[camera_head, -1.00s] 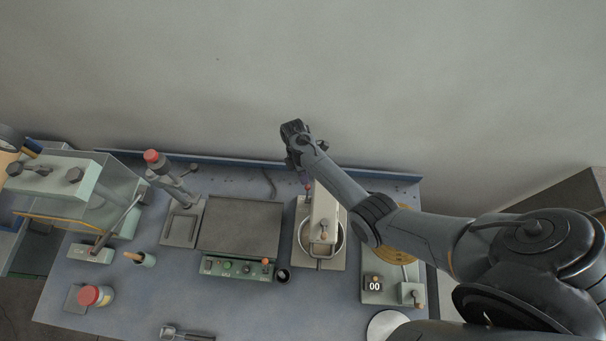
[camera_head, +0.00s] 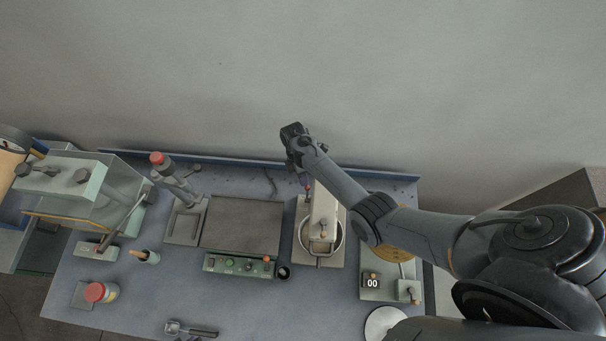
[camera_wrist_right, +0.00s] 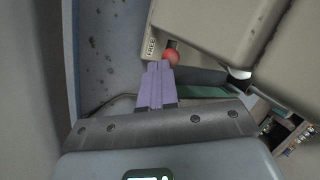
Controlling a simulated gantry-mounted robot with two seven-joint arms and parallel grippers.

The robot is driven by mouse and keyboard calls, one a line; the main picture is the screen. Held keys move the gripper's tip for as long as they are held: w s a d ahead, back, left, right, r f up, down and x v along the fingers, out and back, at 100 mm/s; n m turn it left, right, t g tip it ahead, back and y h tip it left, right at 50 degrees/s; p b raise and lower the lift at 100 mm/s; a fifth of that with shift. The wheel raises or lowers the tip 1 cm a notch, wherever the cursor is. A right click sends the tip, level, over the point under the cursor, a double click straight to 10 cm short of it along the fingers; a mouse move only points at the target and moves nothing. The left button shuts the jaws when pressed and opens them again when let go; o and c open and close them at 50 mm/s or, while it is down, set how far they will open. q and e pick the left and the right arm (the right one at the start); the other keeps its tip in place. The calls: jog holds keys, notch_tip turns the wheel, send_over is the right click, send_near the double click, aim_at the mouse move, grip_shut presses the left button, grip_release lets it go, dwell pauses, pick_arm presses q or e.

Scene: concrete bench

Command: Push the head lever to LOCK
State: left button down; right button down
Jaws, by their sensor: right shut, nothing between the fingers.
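The head lever shows in the right wrist view as a red ball knob (camera_wrist_right: 171,57) at a slot in a pale plate (camera_wrist_right: 153,45) marked FREE. The lever's shaft is mostly hidden. My right gripper (camera_wrist_right: 160,66) is shut and empty. Its purple fingertips are right beside the knob, at its lower left in that view; I cannot tell whether they touch. In the head view the pale mixer (camera_head: 323,215) stands on the bench, with my right arm reaching over to its back left side. My left gripper is not in view.
The mixer's bowl (camera_head: 340,240) sits under its head. A grey plate with a green control panel (camera_head: 240,265) stands left of the mixer, and a counter box reading 00 (camera_head: 372,282) stands right. A blue rail (camera_head: 230,163) runs along the bench's back edge by the wall.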

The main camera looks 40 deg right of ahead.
jog(key=shift+r+p, duration=0.7)
jog(key=shift+r, duration=0.05)
jog(key=p+v, duration=0.7)
jog(key=v, duration=0.2)
jog(key=shift+w+r, duration=0.15)
jog(key=shift+r, duration=0.2)
